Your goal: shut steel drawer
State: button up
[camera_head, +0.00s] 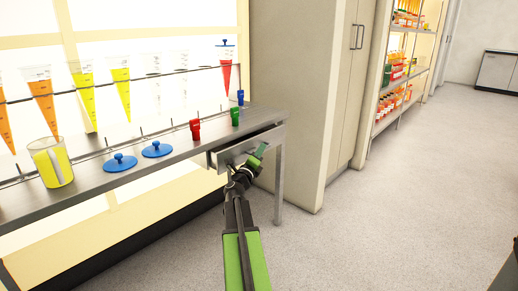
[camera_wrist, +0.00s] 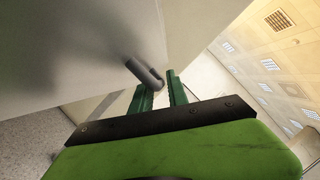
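The steel drawer (camera_head: 228,155) sits under the right end of the steel bench and stands partly pulled out. Its front panel also fills much of the upper left in the wrist view (camera_wrist: 70,50). A round bar handle (camera_wrist: 143,74) sticks out from the panel. My gripper (camera_head: 258,155) is at the drawer front. In the wrist view its two green fingers (camera_wrist: 162,90) are apart, with a gap between them. The handle's end lies near the fingertips; I cannot tell whether it touches them. Nothing shows held between the fingers.
The steel bench (camera_head: 180,158) holds a beaker (camera_head: 50,162) of yellow liquid, blue lids (camera_head: 120,162), and red and green pieces (camera_head: 195,129). A bench leg (camera_head: 279,185) stands close to my arm. A tall cabinet (camera_head: 300,90) is to the right. The floor (camera_head: 400,200) there is clear.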

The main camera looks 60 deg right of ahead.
jog(key=shift+d+r, duration=0.1)
jog(key=shift+d, duration=0.25)
grip_shut()
dwell(1.2)
